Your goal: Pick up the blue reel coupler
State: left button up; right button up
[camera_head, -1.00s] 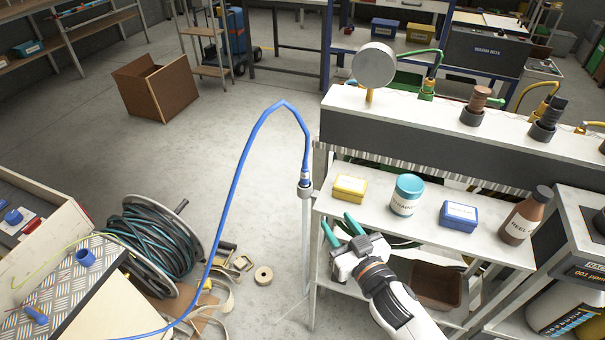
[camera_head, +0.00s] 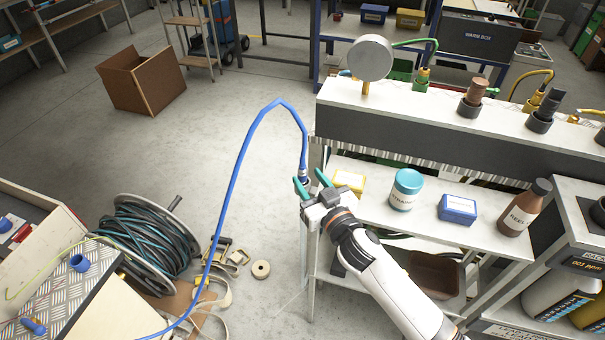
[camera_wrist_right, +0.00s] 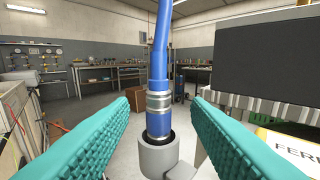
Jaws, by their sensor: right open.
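The blue hose (camera_head: 241,160) arcs up from the lower left and comes down to the blue reel coupler (camera_head: 303,173) at its end. In the right wrist view the coupler (camera_wrist_right: 159,108) is blue with silver rings and sits upright in a grey cup-like holder (camera_wrist_right: 159,156). My right gripper (camera_head: 313,182) is open, with its teal fingers at the coupler. In the wrist view the fingers stand to either side of the coupler with a gap on both sides. In the head view the gripper hides the holder. My left gripper is not in view.
A shelf right of the gripper holds a yellow box (camera_head: 349,181), a teal-lidded jar (camera_head: 405,189), a blue box (camera_head: 457,208) and a brown bottle (camera_head: 524,207). A grey manifold bench (camera_head: 420,136) stands behind.

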aim_at(305, 174)
jog(key=x, duration=0.4)
jog(key=shift+a, duration=0.1)
jog(key=shift+s, duration=0.1)
grip_shut()
jog(key=shift+r, duration=0.15)
